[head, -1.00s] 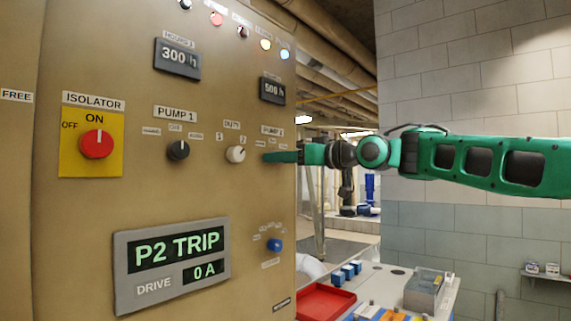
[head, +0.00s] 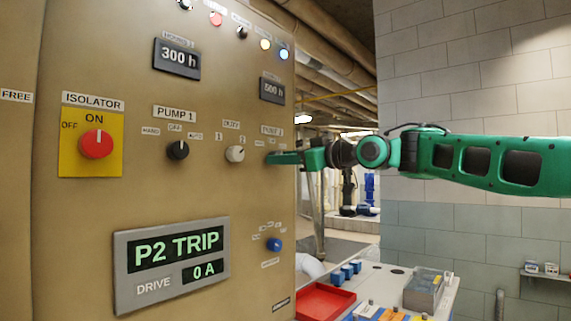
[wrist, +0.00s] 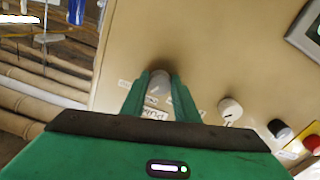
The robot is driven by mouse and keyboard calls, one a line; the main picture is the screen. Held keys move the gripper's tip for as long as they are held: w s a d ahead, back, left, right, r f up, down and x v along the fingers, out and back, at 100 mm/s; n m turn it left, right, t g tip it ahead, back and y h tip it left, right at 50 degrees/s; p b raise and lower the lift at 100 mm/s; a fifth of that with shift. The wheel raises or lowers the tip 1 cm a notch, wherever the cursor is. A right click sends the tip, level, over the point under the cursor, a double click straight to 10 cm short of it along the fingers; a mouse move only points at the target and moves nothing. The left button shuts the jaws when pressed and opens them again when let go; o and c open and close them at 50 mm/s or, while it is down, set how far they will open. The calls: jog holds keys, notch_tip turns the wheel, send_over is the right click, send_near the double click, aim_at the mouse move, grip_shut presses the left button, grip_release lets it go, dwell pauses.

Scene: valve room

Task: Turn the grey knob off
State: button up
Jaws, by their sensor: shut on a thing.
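The grey knob (wrist: 158,84) sits on the tan panel, between my gripper's green fingers in the wrist view. My gripper (wrist: 160,90) is shut on it, one finger on each side. In the head view, my gripper (head: 270,158) reaches the panel from the right, just below the PUMP 2 label (head: 271,131). The fingers hide the knob there. The knob's pointer direction cannot be made out. Small white labels around it are partly covered by the fingers.
A white knob (head: 235,154), a black PUMP 1 knob (head: 178,150) and a red isolator knob (head: 96,144) lie left of my gripper. A blue knob (head: 274,245) is below. A bench with a red tray (head: 324,302) stands at lower right.

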jog(key=n, duration=0.5)
jog(key=shift+r+n, duration=0.2)
jog(key=shift+n, duration=0.2)
dwell(0.4)
jog(key=o, duration=1.1)
jog(key=shift+a, duration=0.1)
jog(key=shift+f, duration=0.1)
jog(key=v, duration=1)
jog(key=shift+s+d, duration=0.15)
jog(key=shift+d, duration=0.2)
